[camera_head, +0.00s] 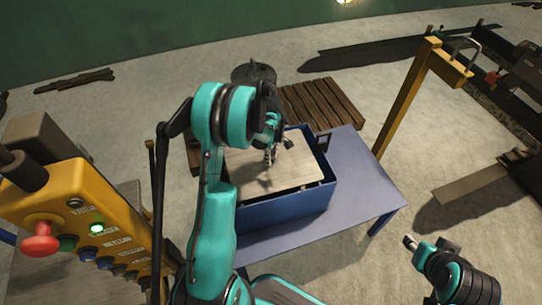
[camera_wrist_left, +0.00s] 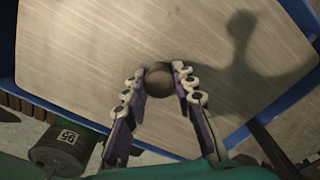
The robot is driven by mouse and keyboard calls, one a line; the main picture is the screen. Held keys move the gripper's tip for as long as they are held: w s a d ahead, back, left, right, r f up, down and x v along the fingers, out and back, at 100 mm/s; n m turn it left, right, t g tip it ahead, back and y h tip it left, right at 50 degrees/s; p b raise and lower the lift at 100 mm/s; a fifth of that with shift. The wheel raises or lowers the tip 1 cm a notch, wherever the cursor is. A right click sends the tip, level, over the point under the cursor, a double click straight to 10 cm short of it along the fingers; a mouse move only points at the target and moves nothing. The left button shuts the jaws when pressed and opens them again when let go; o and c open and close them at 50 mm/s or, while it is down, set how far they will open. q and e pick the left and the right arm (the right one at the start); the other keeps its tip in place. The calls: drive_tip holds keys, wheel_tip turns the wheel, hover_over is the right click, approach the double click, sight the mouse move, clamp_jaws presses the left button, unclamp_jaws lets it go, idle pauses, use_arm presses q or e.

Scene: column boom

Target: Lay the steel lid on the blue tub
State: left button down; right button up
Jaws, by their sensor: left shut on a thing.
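The steel lid (camera_head: 290,172) is a flat, brushed plate with a round dark knob (camera_wrist_left: 159,77) in its middle. It lies level over the mouth of the blue tub (camera_head: 285,212), which stands on a blue table. Tub rim shows around the lid in the left wrist view (camera_wrist_left: 262,117), with dark gaps along its near edge in the head view. I cannot tell whether the lid touches the rim. My left gripper (camera_head: 270,158) is shut on the knob from above. My right gripper (camera_head: 412,243) is at the lower right, away from the tub; its jaws are unclear.
The blue table (camera_head: 355,185) has bare room right of the tub. A yellow post (camera_head: 405,98) stands beyond its right side. A yellow button box (camera_head: 85,220) is at the left. A wooden pallet (camera_head: 322,108) and dark drum (camera_head: 253,74) stand behind.

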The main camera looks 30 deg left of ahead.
use_arm(q)
drive_tip(key=shift+f+b, duration=0.35)
drive_tip(key=shift+f, duration=0.05)
idle(0.5)
drive_tip(key=c, duration=1.2)
unclamp_jaws()
drive_tip(key=shift+o, duration=0.2)
drive_tip(key=shift+r, duration=0.1)
wheel_tip(320, 180, up, 12)
drive_tip(key=s+d+r+m+t, duration=0.3)
drive_tip(key=s+d+r+m, duration=0.6)
drive_tip(key=r, duration=0.1)
drive_tip(key=s+d+m+t, duration=0.4)
drive_tip(key=s+d+m, duration=0.2)
drive_tip(key=s+m, duration=0.3)
drive_tip(key=shift+s+d+f, duration=0.15)
drive_tip(key=shift+s+d, duration=0.1)
drive_tip(key=shift+s, duration=0.25)
